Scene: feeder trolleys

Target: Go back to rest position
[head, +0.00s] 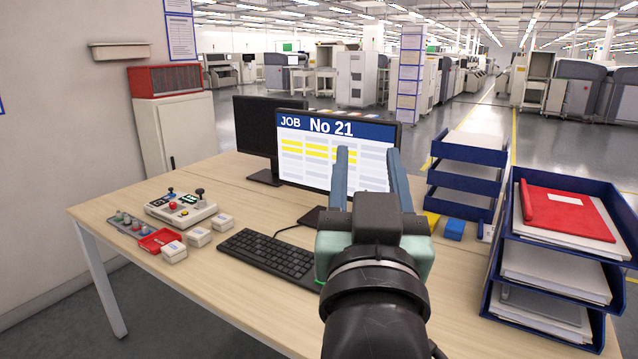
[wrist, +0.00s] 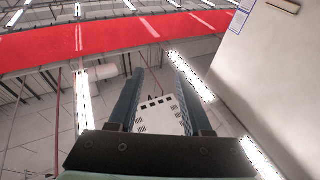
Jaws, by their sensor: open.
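My gripper (head: 368,168) is raised above the desk, in front of the monitor (head: 325,150), whose screen reads "JOB No 21". Its two blue-grey fingers stand apart, with nothing between them. In the wrist view, my gripper (wrist: 158,100) is also open and empty. It points up toward the ceiling, with a red overhead beam (wrist: 110,42) and strip lights beyond the fingers. My arm hides part of the desk and the right side of the keyboard area.
The desk (head: 150,225) carries a keyboard (head: 268,255), a control box (head: 181,209) and small white boxes (head: 199,237) on the left. Blue paper trays (head: 565,250) stand on the right, a red folder (head: 568,213) on top. A wall is at the left.

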